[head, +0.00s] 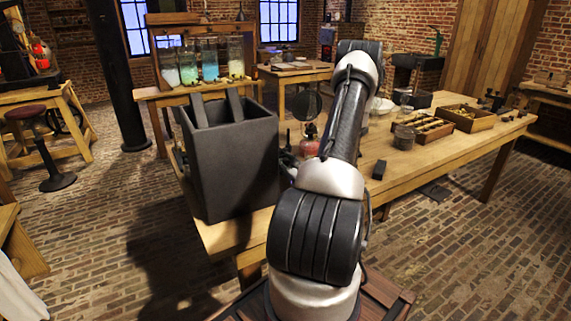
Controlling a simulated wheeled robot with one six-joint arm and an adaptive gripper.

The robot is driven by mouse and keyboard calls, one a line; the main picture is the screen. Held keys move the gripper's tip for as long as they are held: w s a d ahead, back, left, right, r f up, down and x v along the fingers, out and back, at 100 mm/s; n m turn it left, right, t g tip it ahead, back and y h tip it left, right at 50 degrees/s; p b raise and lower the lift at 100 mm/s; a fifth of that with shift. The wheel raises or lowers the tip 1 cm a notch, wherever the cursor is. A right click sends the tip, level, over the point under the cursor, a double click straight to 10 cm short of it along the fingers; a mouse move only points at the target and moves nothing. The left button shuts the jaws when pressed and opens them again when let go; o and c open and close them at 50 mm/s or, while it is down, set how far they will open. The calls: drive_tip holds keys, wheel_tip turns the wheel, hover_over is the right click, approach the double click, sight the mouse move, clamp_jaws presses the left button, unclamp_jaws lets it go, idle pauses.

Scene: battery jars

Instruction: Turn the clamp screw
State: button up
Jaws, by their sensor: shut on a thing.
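My arm rises from the bottom centre and covers the middle of the table. Its far end and my gripper are hidden behind my own arm links, so I cannot see the jaws or what is between them. I cannot make out the clamp screw. A large dark grey open box (232,168) stands at the left end of the wooden table, with two upright grey plates (235,105) showing above its rim. A dark round disc (306,103) and a small red item (309,143) show just left of my forearm.
Glass jars (209,62) stand on a rack behind. A black column (116,75) and stool (46,145) stand left.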

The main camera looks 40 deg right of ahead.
drive_tip(key=m, duration=0.5)
drive_tip(key=shift+m, duration=0.4)
drive_tip(key=m, duration=0.6)
drive_tip(key=shift+d, duration=0.1)
drive_tip(key=shift+m, duration=0.4)
drive_tip(key=o, duration=1)
drive_tip(key=shift+o, duration=0.2)
